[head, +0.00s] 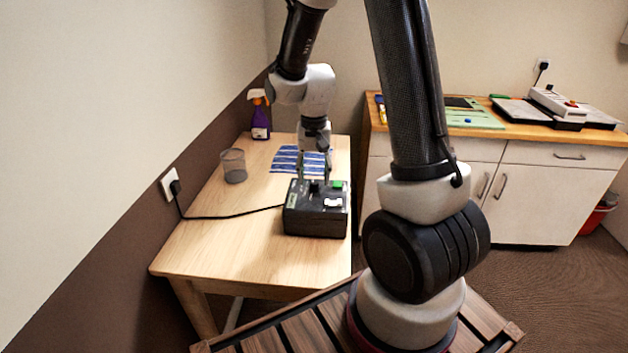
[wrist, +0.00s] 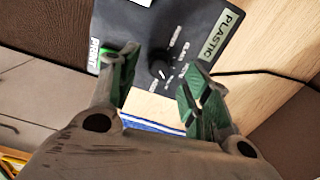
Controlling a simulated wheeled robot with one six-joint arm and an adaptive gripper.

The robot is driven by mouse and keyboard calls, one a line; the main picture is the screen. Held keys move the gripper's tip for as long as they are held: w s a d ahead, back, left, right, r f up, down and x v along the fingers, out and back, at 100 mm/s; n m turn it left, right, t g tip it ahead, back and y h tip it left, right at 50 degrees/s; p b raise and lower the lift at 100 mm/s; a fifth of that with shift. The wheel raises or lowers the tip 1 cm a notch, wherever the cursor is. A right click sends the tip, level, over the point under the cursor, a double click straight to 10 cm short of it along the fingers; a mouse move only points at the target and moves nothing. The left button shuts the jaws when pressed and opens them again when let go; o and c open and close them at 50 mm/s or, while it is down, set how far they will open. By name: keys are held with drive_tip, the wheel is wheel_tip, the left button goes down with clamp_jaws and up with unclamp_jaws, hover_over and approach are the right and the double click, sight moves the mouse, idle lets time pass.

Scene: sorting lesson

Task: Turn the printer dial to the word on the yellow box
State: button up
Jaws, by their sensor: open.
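The printer (head: 317,222) is a black box on the wooden table, with a green button and a white patch on top. In the wrist view the printer (wrist: 207,52) has a "PLASTIC" display and a "PRINT" label. My gripper (head: 315,178) points down over the printer. Its green-padded fingers stand apart on either side of the dial in the wrist view, and nothing is held between them. I cannot make out a yellow box with a readable word.
A black cable (head: 235,216) runs from the printer to a wall socket. A wire-mesh cup (head: 233,166), a blue striped mat (head: 290,160) and a purple spray bottle (head: 260,120) are on the table. A cabinet (head: 535,190) at right bears trays and a small yellow item (head: 381,112). The table's front is clear.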

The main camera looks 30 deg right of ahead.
sight(315, 186)
drive_tip(key=shift+f, duration=1.25)
drive_tip(key=c, duration=1.1)
drive_tip(key=shift+o, duration=0.2)
drive_tip(key=shift+n, duration=0.4)
drive_tip(key=n, duration=0.3)
drive_tip(key=shift+n, duration=2)
